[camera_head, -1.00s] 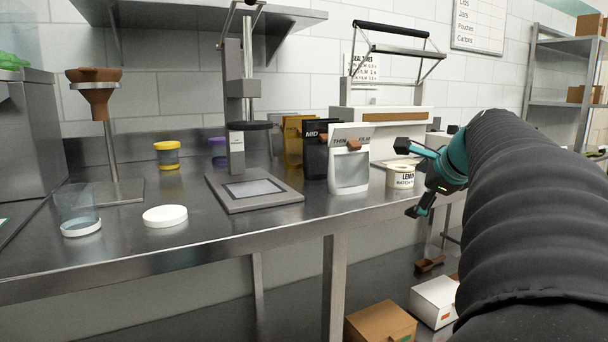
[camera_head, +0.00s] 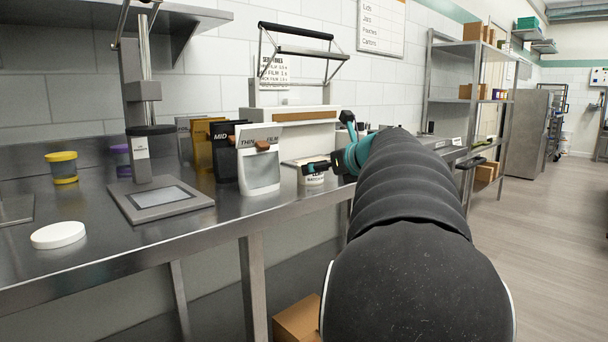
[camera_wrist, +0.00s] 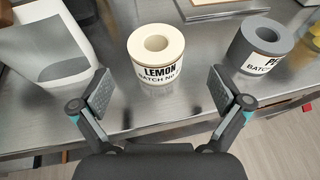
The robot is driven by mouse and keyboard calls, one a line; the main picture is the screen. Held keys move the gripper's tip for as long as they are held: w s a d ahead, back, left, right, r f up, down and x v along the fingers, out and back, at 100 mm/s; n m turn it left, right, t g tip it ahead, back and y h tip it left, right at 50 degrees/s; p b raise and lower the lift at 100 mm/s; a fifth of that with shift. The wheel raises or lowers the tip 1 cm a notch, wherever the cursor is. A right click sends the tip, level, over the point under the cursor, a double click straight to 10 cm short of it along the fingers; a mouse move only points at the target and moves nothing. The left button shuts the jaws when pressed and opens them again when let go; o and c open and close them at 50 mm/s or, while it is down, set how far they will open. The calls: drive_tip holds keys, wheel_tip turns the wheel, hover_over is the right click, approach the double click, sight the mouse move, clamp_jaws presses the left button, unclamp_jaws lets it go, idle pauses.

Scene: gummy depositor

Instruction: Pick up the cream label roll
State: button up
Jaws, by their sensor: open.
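The cream label roll (camera_wrist: 157,62) stands upright on the steel bench in the wrist view, its label reading "LEMON BATCH". In the head view the cream label roll (camera_head: 311,174) is mostly hidden behind my gripper (camera_head: 331,150). In the wrist view my gripper (camera_wrist: 156,96) is open and empty. Its two pads are spread left and right, with the roll beyond them and roughly centred between them. The pads do not appear to touch the roll.
A grey label roll (camera_wrist: 262,50) stands right of the cream one. A white pouch (camera_head: 259,172) stands to its left; it also shows in the wrist view (camera_wrist: 52,50). The bench's front edge (camera_wrist: 130,138) runs below. A heat sealer (camera_head: 292,112) stands behind.

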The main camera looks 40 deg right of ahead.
drive_tip(key=shift+a+r+x, duration=0.1)
drive_tip(key=shift+r+x, duration=0.05)
drive_tip(key=shift+x, duration=1.35)
drive_tip(key=shift+a+r+x, duration=0.1)
drive_tip(key=shift+x, duration=1.45)
drive_tip(key=shift+w, duration=0.1)
drive_tip(key=c, duration=1.3)
